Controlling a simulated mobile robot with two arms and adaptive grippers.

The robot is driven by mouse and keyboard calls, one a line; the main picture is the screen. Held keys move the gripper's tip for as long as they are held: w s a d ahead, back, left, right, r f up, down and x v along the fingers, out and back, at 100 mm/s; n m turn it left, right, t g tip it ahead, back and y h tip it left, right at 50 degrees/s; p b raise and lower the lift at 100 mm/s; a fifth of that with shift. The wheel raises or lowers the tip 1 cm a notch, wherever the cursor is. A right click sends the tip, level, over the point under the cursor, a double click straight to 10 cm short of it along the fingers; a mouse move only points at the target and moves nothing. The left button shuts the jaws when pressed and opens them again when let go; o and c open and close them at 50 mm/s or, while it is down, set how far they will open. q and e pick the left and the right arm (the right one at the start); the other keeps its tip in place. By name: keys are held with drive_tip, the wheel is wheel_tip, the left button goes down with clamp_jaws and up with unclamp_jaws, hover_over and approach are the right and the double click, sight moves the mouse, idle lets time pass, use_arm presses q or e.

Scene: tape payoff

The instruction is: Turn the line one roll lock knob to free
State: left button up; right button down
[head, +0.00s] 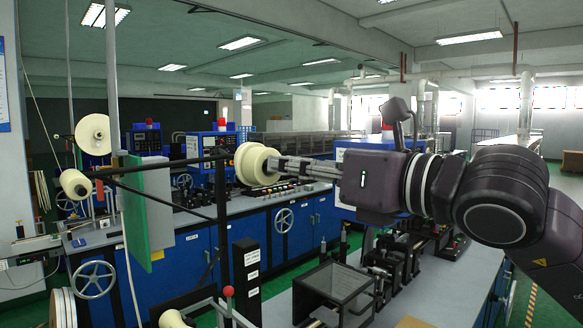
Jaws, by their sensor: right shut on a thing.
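A cream tape roll (249,160) is mounted on the dark frame near the middle of the head view. My right gripper (274,166) reaches in from the right, with its fingers at the centre of the roll's near face. It is shut on the roll lock knob there. The fingers hide the knob, so its turned position cannot be read. My left gripper is not in view.
Dark frame bars (221,200) and a green-edged panel (147,210) stand left of the roll. A red-tipped lever (228,292) and an open dark box (333,287) are below. More cream rolls (93,134) hang at the far left.

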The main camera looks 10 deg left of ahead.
drive_tip(key=n+b, duration=1)
drive_tip(key=n, duration=0.7)
drive_tip(key=shift+n+b, duration=0.3)
drive_tip(key=shift+f, duration=0.1)
idle(0.5)
drive_tip(key=c, duration=1.9)
unclamp_jaws()
drive_tip(key=shift+s, duration=0.1)
drive_tip(key=v, duration=1.2)
